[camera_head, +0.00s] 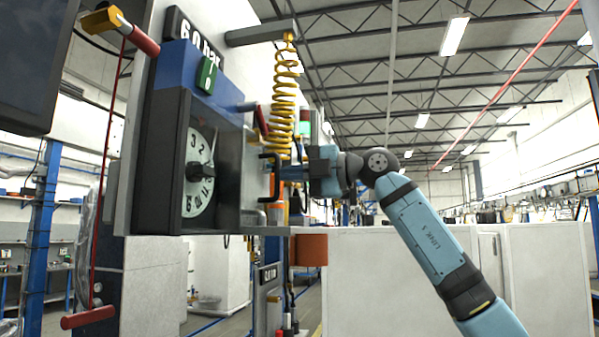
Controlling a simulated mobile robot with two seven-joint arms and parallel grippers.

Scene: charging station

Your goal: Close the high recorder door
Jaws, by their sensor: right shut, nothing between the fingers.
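The high recorder (163,150) is a dark box with a blue top, on the panel at left. Its front is open, and a white numbered dial (198,172) shows inside. What looks like its door (254,180) is a grey panel that stands out at the right side of the box, seen at a steep angle. My right gripper (268,177) comes in from the right, with its dark fingers at the outer side of this panel. It is shut and empty. I cannot tell whether it touches the panel. My left gripper is out of view.
A yellow coiled hose (285,95) hangs just above my right gripper. A red handle (140,38) juts out at the upper left, and a red cable hangs below it. White cabinets (400,275) stand behind my right arm.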

